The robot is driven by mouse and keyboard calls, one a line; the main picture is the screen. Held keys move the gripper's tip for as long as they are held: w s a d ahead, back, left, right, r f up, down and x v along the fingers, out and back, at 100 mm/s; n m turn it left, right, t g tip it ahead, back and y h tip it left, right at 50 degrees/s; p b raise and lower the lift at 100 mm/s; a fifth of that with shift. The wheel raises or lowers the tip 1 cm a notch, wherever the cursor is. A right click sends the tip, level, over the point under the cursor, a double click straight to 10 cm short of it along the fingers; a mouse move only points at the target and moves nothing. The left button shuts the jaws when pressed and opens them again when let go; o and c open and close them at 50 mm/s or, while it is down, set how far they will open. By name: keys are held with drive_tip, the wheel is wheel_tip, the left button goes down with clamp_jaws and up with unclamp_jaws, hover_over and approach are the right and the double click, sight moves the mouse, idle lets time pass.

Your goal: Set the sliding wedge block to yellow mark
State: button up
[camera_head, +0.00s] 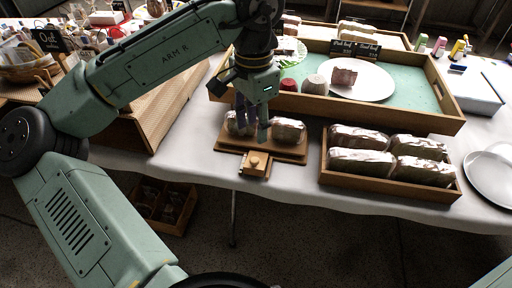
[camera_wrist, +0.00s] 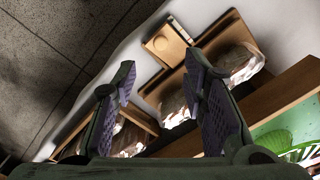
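In the wrist view the block (camera_wrist: 163,43) lies beyond my fingertips, near the white table edge. My gripper (camera_head: 252,132) points down over the stand, between two foil-wrapped loaves and just behind the block in the head view. In the wrist view its two fingers (camera_wrist: 162,70) are spread apart with nothing between them. I cannot make out a yellow mark in either view.
Foil-wrapped loaves (camera_head: 288,130) sit on the stand beside my gripper. A wooden tray (camera_head: 324,178) of several foil loaves stands to the right. Behind is a large green-bottomed tray (camera_head: 415,95) with a white plate (camera_head: 372,86). The space in front of the table is open.

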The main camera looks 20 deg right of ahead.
sight(254, 159)
wheel_tip(254, 159, down, 10)
drive_tip(key=shift+w+f, duration=0.1)
drive_tip(key=shift+f, duration=0.05)
idle(0.3)
clamp_jaws()
idle(0.4)
drive_tip(key=shift+p, duration=0.3)
